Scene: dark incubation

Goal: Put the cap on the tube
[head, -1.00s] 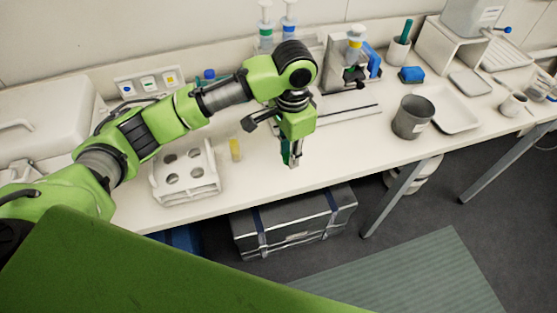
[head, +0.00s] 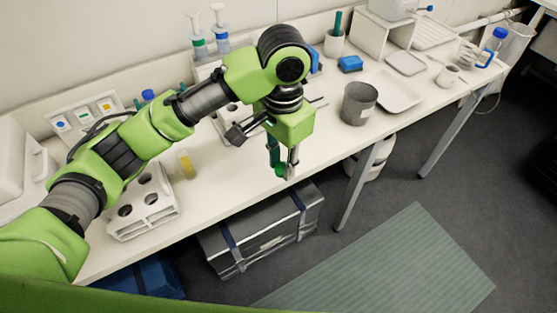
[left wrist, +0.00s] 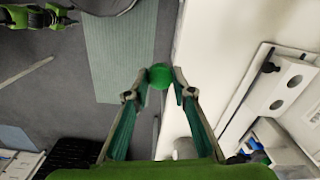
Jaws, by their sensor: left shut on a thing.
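My left gripper (head: 283,165) is shut on a small round green cap (left wrist: 160,76), held between its fingertips in the left wrist view. In the head view the fingers point down near the bench's front edge, and the cap (head: 280,170) shows small and partly hidden at their tips. My right gripper is not recognizable in either view.
The white rack (head: 150,222) with round holes stands at the bench's front left. A grey cup (head: 359,103) and a white tray (head: 397,100) are to the right. A grey case (head: 265,235) sits under the bench.

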